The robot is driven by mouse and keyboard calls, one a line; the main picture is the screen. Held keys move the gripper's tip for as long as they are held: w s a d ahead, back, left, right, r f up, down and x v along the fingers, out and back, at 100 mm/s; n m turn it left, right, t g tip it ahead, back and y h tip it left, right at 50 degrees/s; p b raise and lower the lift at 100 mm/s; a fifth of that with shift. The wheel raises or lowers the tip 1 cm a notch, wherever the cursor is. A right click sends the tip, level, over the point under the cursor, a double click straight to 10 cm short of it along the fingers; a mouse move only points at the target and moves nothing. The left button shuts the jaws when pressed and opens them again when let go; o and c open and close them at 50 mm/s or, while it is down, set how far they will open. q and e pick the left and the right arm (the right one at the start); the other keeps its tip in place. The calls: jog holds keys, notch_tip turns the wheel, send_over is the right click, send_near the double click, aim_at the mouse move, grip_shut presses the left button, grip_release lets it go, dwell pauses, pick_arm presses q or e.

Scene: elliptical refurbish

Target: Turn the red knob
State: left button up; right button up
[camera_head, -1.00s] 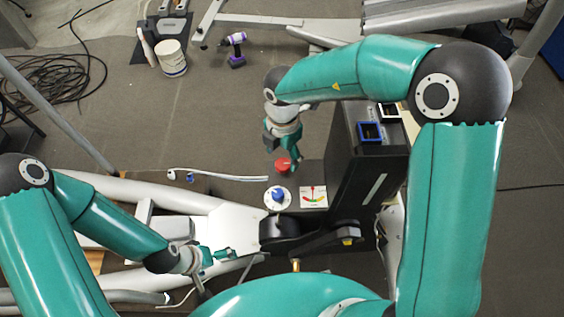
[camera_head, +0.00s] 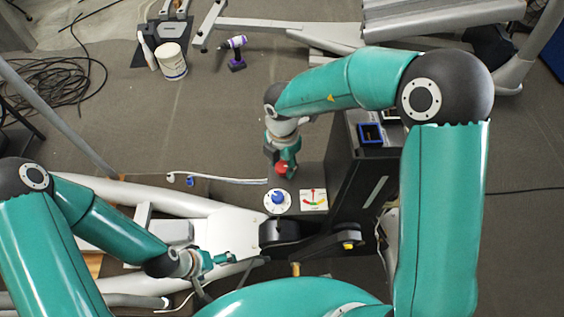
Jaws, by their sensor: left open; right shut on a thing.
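The red knob (camera_head: 281,168) sits on the dark box of the machine, above a blue knob on a white dial (camera_head: 277,200) and a gauge card (camera_head: 313,199) with a red needle. My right gripper (camera_head: 286,171) reaches down from above and is shut on the red knob, its fingers partly hiding it. My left gripper (camera_head: 222,258) is open and empty at the lower left, beside the white machine cover (camera_head: 232,232), well away from the knob.
A black upright housing (camera_head: 352,170) with a blue-framed socket (camera_head: 370,132) stands right of the knobs. A white cable (camera_head: 225,180) lies to the left. A drill (camera_head: 235,52) and a white bucket (camera_head: 172,62) stand on the floor behind.

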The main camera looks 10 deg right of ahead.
jog(key=shift+r+n+p, duration=0.25)
jog(key=shift+n+p, duration=0.05)
jog(key=shift+p, duration=0.45)
jog(key=n+p, duration=0.2)
jog(key=p, duration=0.1)
jog(key=n+p, duration=0.2)
jog(key=p, duration=0.2)
jog(key=n+p, duration=0.2)
jog(key=p, duration=0.2)
jog(key=shift+r, duration=0.25)
jog(key=n+p, duration=0.8)
jog(key=p, duration=0.3)
jog(key=shift+w+f, duration=0.1)
jog(key=shift+f, duration=0.05)
jog(key=n+p, duration=0.2)
jog(key=n, duration=0.1)
jog(key=shift+f+n+p, duration=0.15)
jog(key=shift+n+p, duration=0.3)
jog(key=shift+n, duration=0.45)
jog(key=n, duration=0.2)
jog(key=shift+w+f+n, duration=0.1)
jog(key=shift+n, duration=0.2)
jog(key=n, duration=0.3)
jog(key=shift+n, duration=0.4)
jog(key=n, duration=0.3)
jog(key=shift+n, duration=2.1)
